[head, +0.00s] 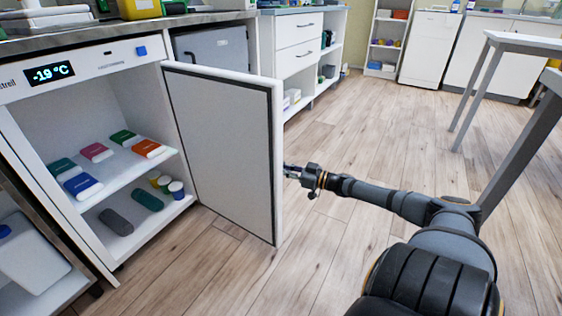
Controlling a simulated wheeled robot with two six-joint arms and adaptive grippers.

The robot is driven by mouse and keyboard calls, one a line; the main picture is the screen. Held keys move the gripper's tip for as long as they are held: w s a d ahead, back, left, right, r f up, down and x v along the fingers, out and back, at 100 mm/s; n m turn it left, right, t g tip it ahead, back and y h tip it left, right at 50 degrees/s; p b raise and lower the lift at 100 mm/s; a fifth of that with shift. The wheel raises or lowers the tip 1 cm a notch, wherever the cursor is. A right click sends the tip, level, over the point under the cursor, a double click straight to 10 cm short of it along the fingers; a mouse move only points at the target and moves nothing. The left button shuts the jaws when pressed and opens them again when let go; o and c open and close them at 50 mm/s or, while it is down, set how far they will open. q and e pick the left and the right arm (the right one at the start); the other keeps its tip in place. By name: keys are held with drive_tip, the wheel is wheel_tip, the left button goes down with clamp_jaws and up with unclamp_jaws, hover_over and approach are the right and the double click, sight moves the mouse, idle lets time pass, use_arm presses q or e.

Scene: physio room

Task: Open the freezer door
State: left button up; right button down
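The freezer (118,58) stands at the left with a display reading -19 °C. Its white door (222,140) is swung wide open, with its grey-edged inner face towards me. Inside, several coloured packs (97,152) lie on the upper shelf, and dark packs and small tubs (147,200) sit below. My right gripper (290,170) is at the door's free edge, about mid-height. Its fingertips are small and partly hidden by the door edge, so I cannot tell whether they grip or touch it. The door's outer face and handle are hidden. My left gripper is out of view.
A grey box-like unit (212,52) sits behind the door. White drawers (299,44) and open shelves stand further back. A grey-legged table (520,150) is at the right. The wooden floor (380,130) between is clear.

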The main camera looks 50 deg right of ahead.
drive_tip(key=shift+f, duration=0.1)
drive_tip(key=c, duration=1.7)
unclamp_jaws()
drive_tip(key=shift+o, duration=0.2)
